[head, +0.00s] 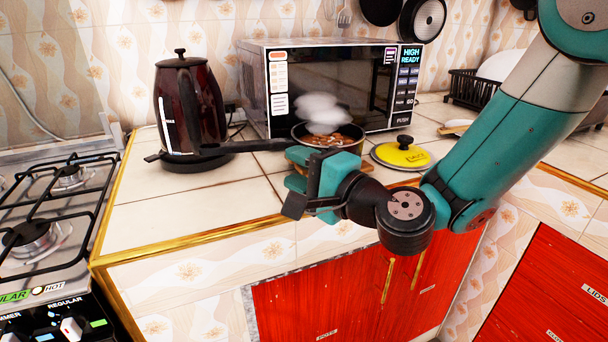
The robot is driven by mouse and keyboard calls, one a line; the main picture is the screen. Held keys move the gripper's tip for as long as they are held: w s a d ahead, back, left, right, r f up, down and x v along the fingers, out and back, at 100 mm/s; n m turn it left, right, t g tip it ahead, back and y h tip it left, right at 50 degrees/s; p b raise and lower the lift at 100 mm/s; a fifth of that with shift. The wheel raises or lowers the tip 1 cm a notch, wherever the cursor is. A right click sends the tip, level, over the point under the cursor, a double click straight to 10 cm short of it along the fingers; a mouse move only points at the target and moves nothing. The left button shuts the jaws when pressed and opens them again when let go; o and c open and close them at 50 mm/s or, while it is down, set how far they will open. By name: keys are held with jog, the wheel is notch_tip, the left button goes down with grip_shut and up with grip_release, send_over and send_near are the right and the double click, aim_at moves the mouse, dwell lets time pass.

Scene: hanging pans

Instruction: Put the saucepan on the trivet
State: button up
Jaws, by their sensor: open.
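The dark saucepan (298,131) stands upright in front of the microwave, with brown food inside and white steam above it. Its long black handle (245,146) points left, toward the kettle. A brown wooden edge, apparently the trivet (367,168), shows under and beside the pan. The pan appears to rest on it, but my gripper hides most of the contact. My gripper (302,188) is open and empty. It is in front of the pan and below its handle in the picture, apparently apart from both.
A dark red kettle (190,105) stands left of the handle, and the microwave (330,85) is close behind. A yellow lid (402,154) lies to the right. The gas stove (50,215) is at far left. The front-left counter (185,205) is clear.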

jog(key=shift+s+d, duration=0.25)
jog(key=shift+d, duration=0.05)
jog(key=s+r+n+g+y, duration=0.1)
jog(key=s+r+n+g, duration=0.1)
jog(key=s+n+g, duration=0.4)
jog(key=s+d+f+n+g+h, duration=0.2)
jog(key=s+d+n+g+h, duration=0.1)
jog(key=s+d+n+h, duration=0.2)
jog(key=s+d+f+n+g+h, duration=0.2)
jog(key=s+d+n+h, duration=0.3)
jog(key=s+d, duration=0.5)
jog(key=shift+s+f+n+g, duration=0.3)
jog(key=shift+s+g, duration=0.3)
jog(key=shift+g, duration=0.2)
